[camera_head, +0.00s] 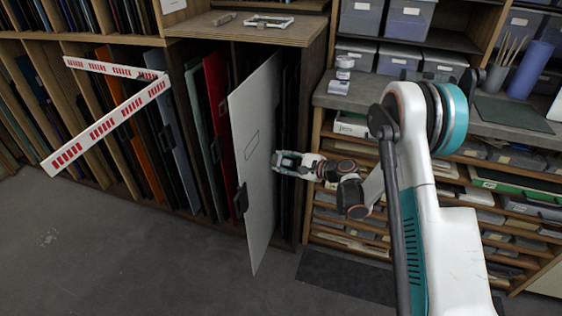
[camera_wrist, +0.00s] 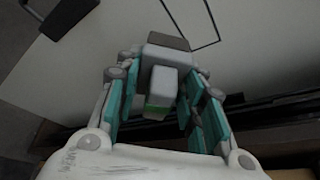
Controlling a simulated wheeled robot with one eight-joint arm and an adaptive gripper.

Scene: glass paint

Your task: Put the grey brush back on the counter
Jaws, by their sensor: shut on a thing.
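My gripper (camera_head: 287,160) is in front of the right part of a tall white panel, well below the grey counter top (camera_head: 465,122). In the wrist view its teal fingers (camera_wrist: 158,98) are closed around a grey blocky thing (camera_wrist: 170,52), which looks like the grey brush. It has a darker grey end pointing at the panel and a paler block with a green patch nearer the camera. Whether it touches the panel I cannot tell. In the head view the held thing is too small to make out.
The white panel (camera_head: 262,125) stands pulled out and tilted from the rack of boards. A jar (camera_head: 344,66) and a small box (camera_head: 338,87) stand on the counter's left end. A green mat (camera_head: 512,113) lies farther right. A red-striped white barrier (camera_head: 110,130) crosses the left side.

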